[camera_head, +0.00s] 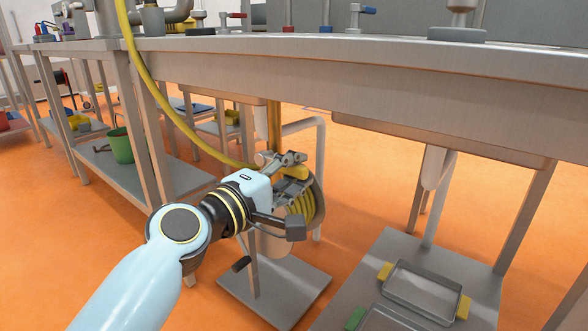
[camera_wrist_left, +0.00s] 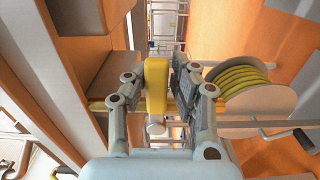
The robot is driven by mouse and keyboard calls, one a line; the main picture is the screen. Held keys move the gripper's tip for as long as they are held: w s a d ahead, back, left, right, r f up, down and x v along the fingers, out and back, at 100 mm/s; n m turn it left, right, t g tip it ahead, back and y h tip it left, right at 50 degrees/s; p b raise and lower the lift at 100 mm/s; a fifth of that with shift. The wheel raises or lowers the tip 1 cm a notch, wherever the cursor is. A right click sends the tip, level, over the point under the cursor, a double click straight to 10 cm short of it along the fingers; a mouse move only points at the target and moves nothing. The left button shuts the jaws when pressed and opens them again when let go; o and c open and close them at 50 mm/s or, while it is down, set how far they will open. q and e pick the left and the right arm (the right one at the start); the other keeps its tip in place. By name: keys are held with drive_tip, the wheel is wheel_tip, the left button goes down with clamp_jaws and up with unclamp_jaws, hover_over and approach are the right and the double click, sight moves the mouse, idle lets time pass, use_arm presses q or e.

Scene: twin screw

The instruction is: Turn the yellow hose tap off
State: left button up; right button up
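The yellow tap handle (camera_head: 296,172) is under the front edge of the steel table, just above the hose reel. In the left wrist view the handle (camera_wrist_left: 156,84) is an upright yellow block between the two fingers. In the head view the left gripper (camera_head: 288,180) partly hides the handle and the tap body. The yellow vertical pipe (camera_head: 273,125) comes down behind the tap. My right gripper is not in view.
The reel of yellow hose (camera_wrist_left: 245,82) stands close on the right, with a crank beside it. A yellow hose (camera_head: 165,108) hangs across the left. The steel table (camera_head: 400,65) overhangs the gripper. A lower shelf with metal trays (camera_head: 425,290) stands at the lower right.

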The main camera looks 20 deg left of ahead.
use_arm(q)
drive_tip(key=shift+o, duration=0.3)
drive_tip(key=shift+s, duration=0.15)
drive_tip(key=v, duration=1.1)
drive_tip(key=shift+s+a, duration=0.15)
drive_tip(key=shift+s, duration=0.2)
